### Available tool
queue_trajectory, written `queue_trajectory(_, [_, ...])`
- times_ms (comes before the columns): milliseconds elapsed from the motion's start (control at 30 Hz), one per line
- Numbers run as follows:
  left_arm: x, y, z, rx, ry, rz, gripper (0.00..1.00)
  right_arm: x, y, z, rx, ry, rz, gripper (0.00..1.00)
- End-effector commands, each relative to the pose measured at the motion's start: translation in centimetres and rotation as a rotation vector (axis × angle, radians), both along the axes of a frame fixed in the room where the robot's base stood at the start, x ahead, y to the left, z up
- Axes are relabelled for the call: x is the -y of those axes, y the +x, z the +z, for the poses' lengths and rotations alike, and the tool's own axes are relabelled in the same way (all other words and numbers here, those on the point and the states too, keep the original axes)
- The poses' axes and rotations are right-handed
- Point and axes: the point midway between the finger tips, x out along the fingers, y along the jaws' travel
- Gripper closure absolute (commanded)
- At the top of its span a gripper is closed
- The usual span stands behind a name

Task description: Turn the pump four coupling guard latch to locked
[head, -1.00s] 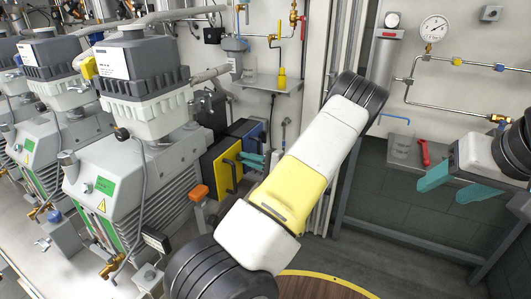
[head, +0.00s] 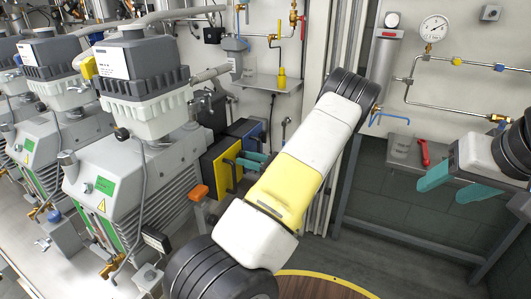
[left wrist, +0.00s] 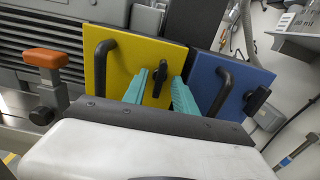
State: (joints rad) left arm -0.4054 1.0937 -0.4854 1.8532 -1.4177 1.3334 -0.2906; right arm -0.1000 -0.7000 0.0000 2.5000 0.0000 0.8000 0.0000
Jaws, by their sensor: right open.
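A yellow guard panel (head: 212,170) with a black handle stands beside the nearest pump (head: 140,185). It also shows in the left wrist view (left wrist: 122,65). A black latch (left wrist: 160,78) sits on the panel's right part, in line with the gap between my left gripper's fingertips (left wrist: 160,76). These teal fingers are apart, one either side of the latch; contact cannot be told. In the head view my left gripper (head: 251,161) is partly hidden by its arm. My right gripper (head: 440,191) is open and empty at the right.
A blue panel (left wrist: 208,72) with a handle and its own black latch (left wrist: 257,100) is right of the yellow one. An orange knob (left wrist: 46,58) stands at left. A small shelf (head: 270,84) is on the wall.

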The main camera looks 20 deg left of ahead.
Motion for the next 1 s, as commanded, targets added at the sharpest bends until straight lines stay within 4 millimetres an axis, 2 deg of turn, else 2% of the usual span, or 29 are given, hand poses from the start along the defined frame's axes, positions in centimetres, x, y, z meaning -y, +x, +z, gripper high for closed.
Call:
queue_trajectory(233, [0.1, 0.0, 0.1, 0.002, 0.001, 0.0, 0.66, 0.0, 0.0, 0.0, 0.0, 0.0, 0.0, 0.45])
queue_trajectory(733, [1.8, -0.1, 0.0, 0.003, 0.001, 0.0, 0.66, 0.0, 0.0, 0.0, 0.0, 0.0, 0.0, 0.45])
queue_trajectory(1000, [2.0, -0.2, 0.1, 0.003, 0.001, 0.001, 0.66, 0.0, 0.0, 0.0, 0.0, 0.0, 0.0, 0.45])
